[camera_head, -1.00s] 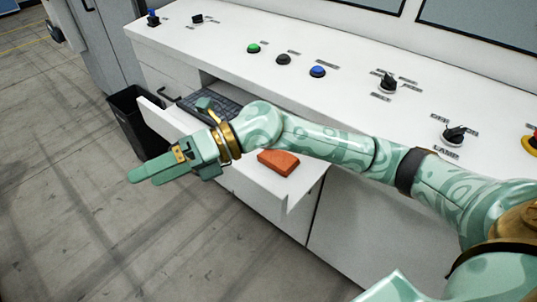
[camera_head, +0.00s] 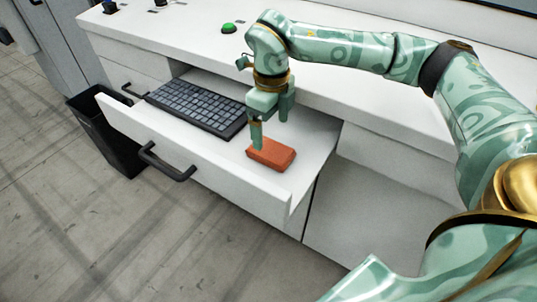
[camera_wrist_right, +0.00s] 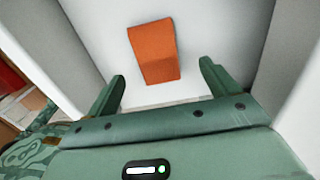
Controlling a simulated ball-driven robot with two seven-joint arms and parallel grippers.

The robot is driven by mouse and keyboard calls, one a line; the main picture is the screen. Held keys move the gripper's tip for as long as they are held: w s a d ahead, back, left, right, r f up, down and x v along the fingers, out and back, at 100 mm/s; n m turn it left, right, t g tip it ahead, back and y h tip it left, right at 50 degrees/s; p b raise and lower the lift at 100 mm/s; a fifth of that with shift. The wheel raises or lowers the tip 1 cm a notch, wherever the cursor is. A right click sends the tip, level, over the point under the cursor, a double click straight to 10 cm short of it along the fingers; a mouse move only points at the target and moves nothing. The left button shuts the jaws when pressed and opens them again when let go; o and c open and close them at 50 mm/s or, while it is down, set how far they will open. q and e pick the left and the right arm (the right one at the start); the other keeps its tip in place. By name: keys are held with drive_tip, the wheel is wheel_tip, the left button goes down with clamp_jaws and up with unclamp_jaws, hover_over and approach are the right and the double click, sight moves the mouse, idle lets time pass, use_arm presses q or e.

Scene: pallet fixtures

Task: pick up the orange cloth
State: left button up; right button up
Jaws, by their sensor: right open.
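The orange cloth (camera_head: 272,154) is a small folded block lying in the open white drawer, to the right of the keyboard. In the right wrist view the cloth (camera_wrist_right: 154,50) lies on the white drawer floor, beyond the fingertips and roughly between their lines. My right gripper (camera_head: 270,126) points down over the cloth in the head view, with one finger overlapping its near-left edge. In the right wrist view the right gripper (camera_wrist_right: 162,70) has its fingers wide apart and nothing between them. Whether a finger touches the cloth cannot be told. My left gripper is not in view.
A dark keyboard (camera_head: 198,106) lies in the drawer left of the cloth. The drawer front (camera_head: 195,160) has a black handle (camera_head: 166,164) and stands out from the white console (camera_head: 180,38). A green button (camera_head: 229,28) is on the console top. A black bin (camera_head: 108,130) stands left.

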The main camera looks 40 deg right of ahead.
sight(270, 149)
drive_tip(key=f+b, duration=0.1)
drive_tip(key=f, duration=0.2)
drive_tip(key=f+b, duration=0.1)
drive_tip(key=f, duration=0.2)
drive_tip(key=shift+s+a+f, duration=0.2)
drive_tip(key=shift+f, duration=0.1)
drive_tip(key=shift+r, duration=0.1)
drive_tip(key=c, duration=1.1)
drive_tip(key=shift+o, duration=0.2)
drive_tip(key=shift+r, duration=0.1)
drive_tip(key=shift+r, duration=0.25)
wheel_tip(270, 149, up, 3)
drive_tip(key=shift+f+p, duration=0.2)
drive_tip(key=shift+p, duration=0.5)
drive_tip(key=s+a+r+p, duration=0.1)
drive_tip(key=s+a+r, duration=0.1)
drive_tip(key=a+r, duration=0.1)
drive_tip(key=s+a+r+p, duration=0.1)
drive_tip(key=s+a+r, duration=0.2)
drive_tip(key=a, duration=0.1)
drive_tip(key=s+a+r+p, duration=0.1)
drive_tip(key=s+a+r, duration=0.2)
drive_tip(key=a, duration=0.1)
drive_tip(key=shift+s+a+r, duration=0.1)
drive_tip(key=shift+s+r, duration=0.15)
drive_tip(key=shift+r, duration=0.15)
